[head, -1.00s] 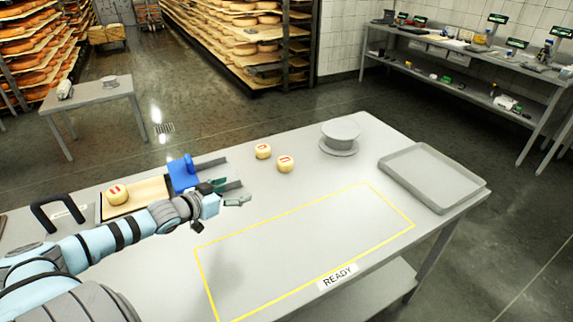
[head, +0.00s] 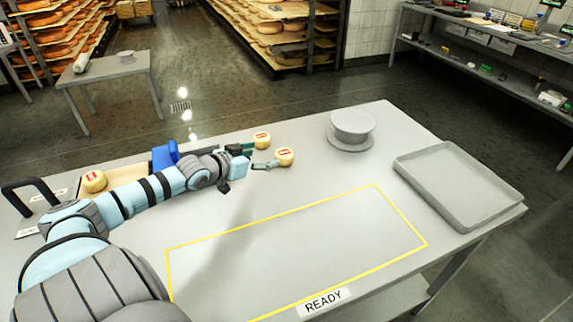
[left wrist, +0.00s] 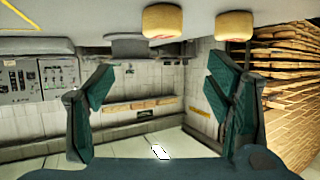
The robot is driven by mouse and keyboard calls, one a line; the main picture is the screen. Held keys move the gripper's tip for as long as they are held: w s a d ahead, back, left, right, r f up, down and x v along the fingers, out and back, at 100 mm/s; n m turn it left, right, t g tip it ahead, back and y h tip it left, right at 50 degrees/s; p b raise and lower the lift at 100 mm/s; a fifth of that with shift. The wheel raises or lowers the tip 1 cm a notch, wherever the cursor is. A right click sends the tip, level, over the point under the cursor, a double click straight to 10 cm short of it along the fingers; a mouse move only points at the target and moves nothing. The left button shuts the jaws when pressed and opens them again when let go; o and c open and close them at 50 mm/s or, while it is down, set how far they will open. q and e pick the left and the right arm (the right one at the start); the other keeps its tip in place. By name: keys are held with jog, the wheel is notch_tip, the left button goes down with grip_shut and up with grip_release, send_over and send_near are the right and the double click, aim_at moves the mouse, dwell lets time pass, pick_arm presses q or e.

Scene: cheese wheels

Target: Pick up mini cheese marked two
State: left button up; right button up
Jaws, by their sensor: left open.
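Two small pale-yellow mini cheeses with red marks stand near the table's far edge: one farther back (head: 262,140) and one nearer and to the right (head: 285,156). A third mini cheese (head: 95,181) sits at the left on a wooden board. The marks are too small to read surely. My left gripper (head: 263,156) is open and empty, its fingers just left of the two cheeses. In the left wrist view, two cheeses (left wrist: 162,21) (left wrist: 235,25) show at the top, beyond the spread fingers (left wrist: 160,100). My right gripper is not in view.
A grey round stand (head: 351,127) is right of the cheeses, and a grey tray (head: 458,180) lies at the right end. A blue object (head: 165,156) is behind my left arm. The yellow-outlined area (head: 300,245) marked READY is empty.

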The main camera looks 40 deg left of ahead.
aim_at(281, 155)
pick_arm(q)
jog(key=w+f+b, duration=0.2)
jog(key=shift+w+d+b, duration=0.15)
jog(key=shift+w+b, duration=0.25)
jog(key=x, duration=0.2)
jog(key=b+x, duration=0.1)
jog(key=x, duration=0.1)
jog(key=b+x, duration=0.1)
jog(key=x, duration=0.2)
jog(key=shift+a+f, duration=0.3)
jog(key=shift+f, duration=0.15)
jog(key=shift+w+f, duration=0.15)
jog(key=shift+w, duration=0.3)
jog(key=c, duration=1.3)
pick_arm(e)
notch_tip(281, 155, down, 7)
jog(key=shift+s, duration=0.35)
